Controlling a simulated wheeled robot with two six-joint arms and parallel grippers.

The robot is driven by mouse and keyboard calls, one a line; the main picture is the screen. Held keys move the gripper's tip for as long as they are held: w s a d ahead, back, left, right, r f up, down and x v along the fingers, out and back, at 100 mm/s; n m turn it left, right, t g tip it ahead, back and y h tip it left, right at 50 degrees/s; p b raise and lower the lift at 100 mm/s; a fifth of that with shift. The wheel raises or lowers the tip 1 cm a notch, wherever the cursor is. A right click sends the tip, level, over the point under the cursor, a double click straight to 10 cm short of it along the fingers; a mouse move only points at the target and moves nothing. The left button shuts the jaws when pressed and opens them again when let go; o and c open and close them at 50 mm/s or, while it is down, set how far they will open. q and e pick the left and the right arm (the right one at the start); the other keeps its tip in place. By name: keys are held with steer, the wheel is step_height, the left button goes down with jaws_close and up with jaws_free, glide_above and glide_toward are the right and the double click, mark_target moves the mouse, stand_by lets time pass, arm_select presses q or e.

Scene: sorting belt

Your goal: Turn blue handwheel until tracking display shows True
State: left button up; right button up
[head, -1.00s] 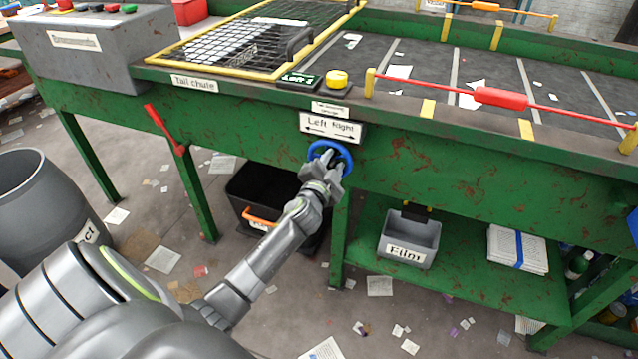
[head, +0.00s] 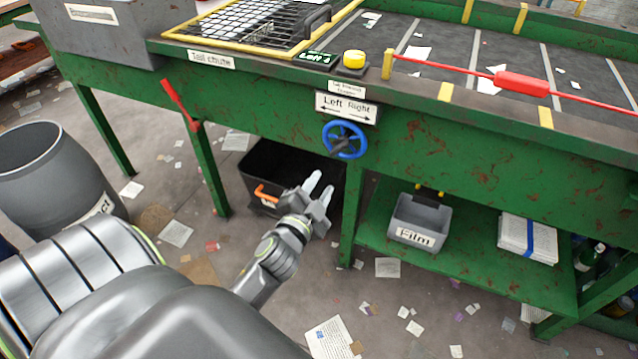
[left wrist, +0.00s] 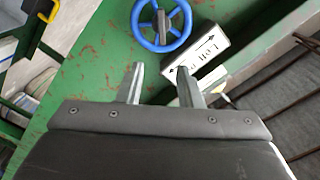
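The blue handwheel (head: 344,139) is on the green belt frame, under a white "Left Right" sign (head: 347,106). It also shows in the left wrist view (left wrist: 178,25), beyond my fingertips. The small dark tracking display (head: 315,57) on the table edge shows green text that starts with "Left"; its last character is unclear. My left gripper (head: 319,188) is open and empty, below and to the left of the wheel and clear of it. In the left wrist view its two fingers (left wrist: 159,74) stand apart with nothing between them. My right gripper is out of view.
A yellow button (head: 354,58) sits right of the display. A black bin (head: 262,162) with an orange handle stands under the frame, behind my left gripper. A grey "Film" box (head: 418,221) is on the lower shelf. A red lever (head: 181,104) hangs at the left.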

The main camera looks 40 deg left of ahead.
mark_target(337, 152)
arm_select(q)
steer(key=shift+s, duration=0.1)
